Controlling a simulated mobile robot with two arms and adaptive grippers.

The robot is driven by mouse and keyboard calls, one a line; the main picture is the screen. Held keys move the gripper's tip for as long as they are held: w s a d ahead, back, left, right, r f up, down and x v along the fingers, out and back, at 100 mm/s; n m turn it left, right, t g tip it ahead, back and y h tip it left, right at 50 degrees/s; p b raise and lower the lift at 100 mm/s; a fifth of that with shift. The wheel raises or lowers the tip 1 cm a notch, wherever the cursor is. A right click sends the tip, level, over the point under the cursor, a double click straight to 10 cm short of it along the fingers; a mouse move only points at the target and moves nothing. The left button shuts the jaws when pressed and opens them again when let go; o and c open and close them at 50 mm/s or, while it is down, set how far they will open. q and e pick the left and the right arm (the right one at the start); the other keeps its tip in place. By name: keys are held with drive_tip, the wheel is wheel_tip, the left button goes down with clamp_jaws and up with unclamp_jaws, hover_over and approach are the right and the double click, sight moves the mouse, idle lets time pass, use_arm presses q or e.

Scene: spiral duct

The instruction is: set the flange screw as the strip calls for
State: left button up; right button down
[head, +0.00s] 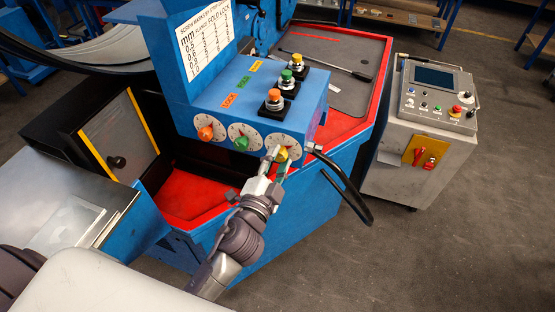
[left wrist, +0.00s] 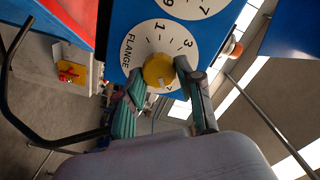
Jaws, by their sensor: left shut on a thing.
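The flange screw is a yellow knob (left wrist: 158,70) on a white dial (left wrist: 150,42) marked FLANGE, with 1 and 3 legible. In the head view the yellow knob (head: 282,155) is the rightmost of three on the blue panel's front. My left gripper (head: 278,160) is shut on it, with a finger on either side, also in the left wrist view (left wrist: 165,88). The knob's pointer setting cannot be read. The chart (head: 205,38) lists screw marks against mm values from 0.5 to 1.0; its mark columns are too small to read surely. My right gripper is not in view.
Orange (head: 206,133) and green (head: 241,143) knobs sit left of the flange screw. Three coloured buttons (head: 286,77) stand on the panel top. A black curved bar (head: 345,185) juts out right of the gripper. A grey control cabinet (head: 425,130) stands farther right.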

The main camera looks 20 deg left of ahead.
use_arm(q)
drive_tip(key=o, duration=1.1)
drive_tip(key=shift+o, duration=0.2)
drive_tip(key=shift+s, duration=0.45)
drive_tip(key=s, duration=1.1)
drive_tip(key=shift+a, duration=0.15)
